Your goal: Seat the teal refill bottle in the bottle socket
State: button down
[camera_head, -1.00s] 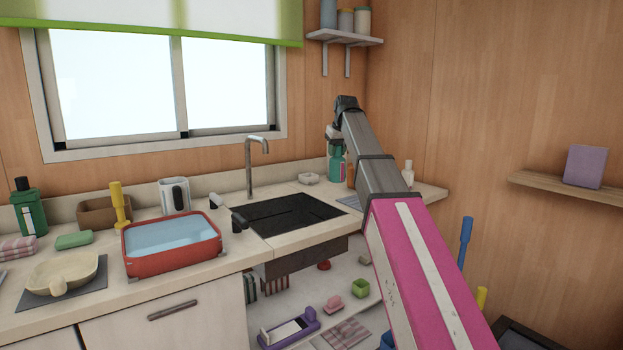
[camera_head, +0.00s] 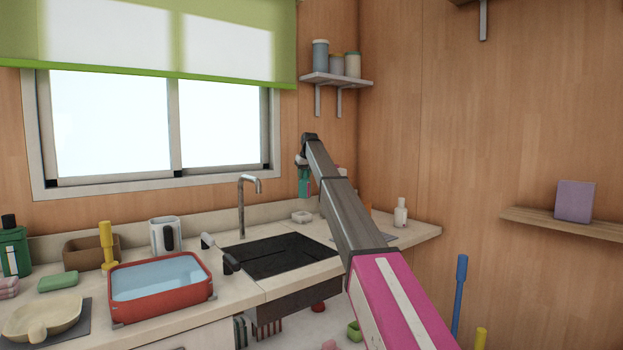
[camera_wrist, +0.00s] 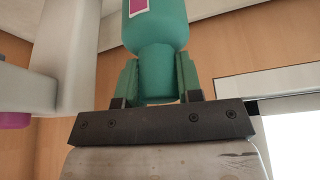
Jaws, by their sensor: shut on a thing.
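The teal refill bottle (camera_wrist: 157,72) fills the upper middle of the wrist view, with part of a white and magenta label at its top edge. My gripper (camera_wrist: 160,90) is shut on it, one green finger on each side. In the head view the bottle (camera_head: 304,186) is small and hangs below the far end of my arm, above the back of the counter right of the tap. My gripper (camera_head: 303,168) is small and partly hidden there. I cannot make out the bottle socket in either view.
The sink (camera_head: 280,257) and tap (camera_head: 241,205) are left of my arm. A white bottle (camera_head: 401,214) stands on the counter to the right. A wall shelf (camera_head: 337,79) with several jars is above the bottle. A red basin (camera_head: 160,290) of water stands on the left.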

jog(key=w, duration=0.1)
jog(key=w+a, duration=0.1)
jog(key=w, duration=0.2)
jog(key=shift+a+f, duration=0.15)
jog(key=shift+a, duration=0.1)
jog(key=shift+f, duration=0.1)
jog(key=shift+f, duration=2.55)
jog(key=shift+f, duration=3.65)
dwell(1.1)
